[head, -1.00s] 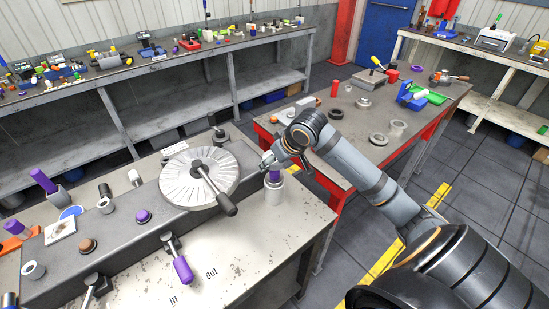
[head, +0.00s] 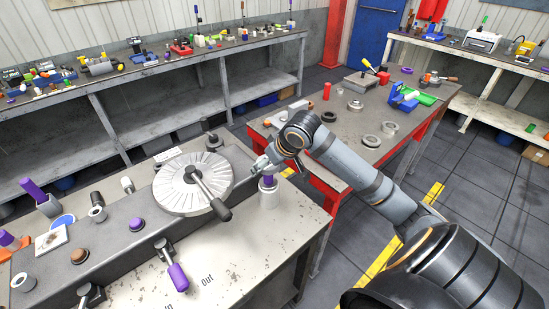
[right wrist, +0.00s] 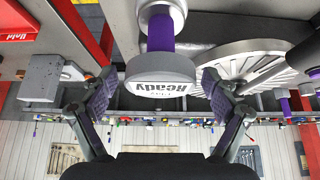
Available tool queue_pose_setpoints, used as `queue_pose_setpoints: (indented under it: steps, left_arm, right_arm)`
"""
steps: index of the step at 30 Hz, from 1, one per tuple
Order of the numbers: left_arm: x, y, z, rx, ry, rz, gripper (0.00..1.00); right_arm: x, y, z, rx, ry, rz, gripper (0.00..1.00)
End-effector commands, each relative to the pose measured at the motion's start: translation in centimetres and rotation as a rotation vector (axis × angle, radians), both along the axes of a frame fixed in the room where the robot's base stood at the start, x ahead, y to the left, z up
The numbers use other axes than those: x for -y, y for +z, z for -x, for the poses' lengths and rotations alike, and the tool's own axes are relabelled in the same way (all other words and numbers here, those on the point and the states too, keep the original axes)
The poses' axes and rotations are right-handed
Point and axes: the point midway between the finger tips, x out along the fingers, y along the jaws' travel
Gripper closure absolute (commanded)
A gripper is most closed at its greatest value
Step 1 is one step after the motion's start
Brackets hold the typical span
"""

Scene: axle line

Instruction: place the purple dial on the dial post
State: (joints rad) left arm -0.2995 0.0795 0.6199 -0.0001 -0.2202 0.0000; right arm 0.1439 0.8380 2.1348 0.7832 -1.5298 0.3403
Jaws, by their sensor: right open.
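A purple piece (head: 268,184), which I take for the purple dial, stands upright on a pale grey cylinder (head: 269,198) at the bench's right end. In the right wrist view its purple shaft (right wrist: 160,34) runs between a pale ring and a grey round part marked "Ready" (right wrist: 160,72). My right gripper (head: 264,165) is beside the purple piece; in the right wrist view its open fingers (right wrist: 157,82) stand either side of the "Ready" part, with gaps. I cannot tell which part is the dial post. My left gripper is out of view.
A large ribbed disc (head: 172,190) with a black lever (head: 213,201) stands close left of my gripper. A purple knob (head: 136,224) and a purple-handled lever (head: 178,277) are further left. The bench top (head: 235,255) in front is mostly clear.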

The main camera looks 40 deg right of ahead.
Motion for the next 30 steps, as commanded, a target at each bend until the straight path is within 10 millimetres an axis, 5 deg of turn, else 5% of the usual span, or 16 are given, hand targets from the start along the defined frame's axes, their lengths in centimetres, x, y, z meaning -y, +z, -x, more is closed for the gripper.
queue_pose_setpoints:
  steps: [14,15,21,30]
  left_arm:
    - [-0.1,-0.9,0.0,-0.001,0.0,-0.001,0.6]
    - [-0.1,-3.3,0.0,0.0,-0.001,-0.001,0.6]
    - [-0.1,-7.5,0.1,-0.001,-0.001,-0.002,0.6]
    - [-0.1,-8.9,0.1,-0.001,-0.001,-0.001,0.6]
  right_arm:
    - [0.3,4.5,3.1,-0.005,0.001,0.01,0.12]
    - [0.3,4.0,3.0,0.004,0.001,0.005,0.12]
    - [0.4,5.8,4.2,0.005,-0.001,0.005,0.12]
    - [0.4,9.3,6.1,0.0,-0.001,0.001,0.12]
